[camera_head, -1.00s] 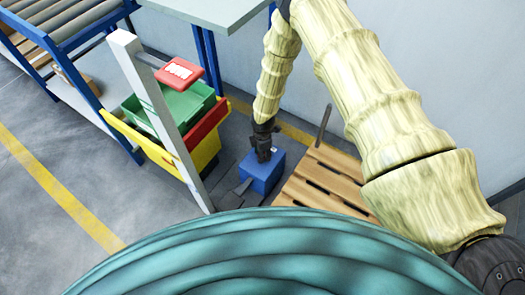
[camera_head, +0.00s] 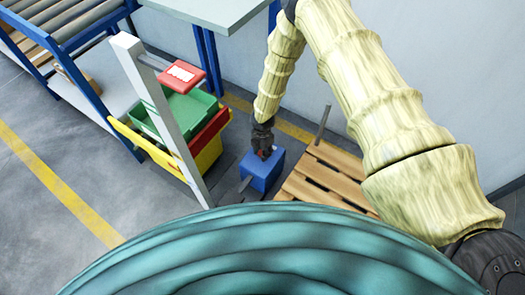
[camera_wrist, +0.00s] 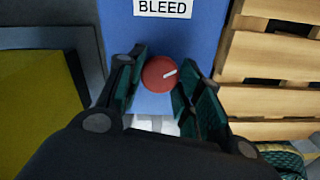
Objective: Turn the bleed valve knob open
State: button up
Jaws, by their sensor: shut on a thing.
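The bleed valve knob (camera_wrist: 159,74) is a round red knob with a white pointer line. In the wrist view the line slants from the knob's middle up to the right. The knob is on a blue box (camera_wrist: 190,30) with a white label reading BLEED (camera_wrist: 163,8). My gripper (camera_wrist: 157,85) has a finger on each side of the knob and is shut on it. In the head view my gripper (camera_head: 264,152) is at the blue box (camera_head: 262,171) and hides the knob.
A wooden pallet (camera_head: 330,176) lies right of the box. Yellow, red and green bins (camera_head: 207,155) stand to the left, behind a grey post (camera_head: 150,90). A large teal coil (camera_head: 260,250) fills the front. Grey floor lies at left.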

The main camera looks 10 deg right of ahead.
jog(key=o, duration=1)
jog(key=shift+o, duration=0.2)
notch_tip(320, 180, up, 12)
dwell(0.6)
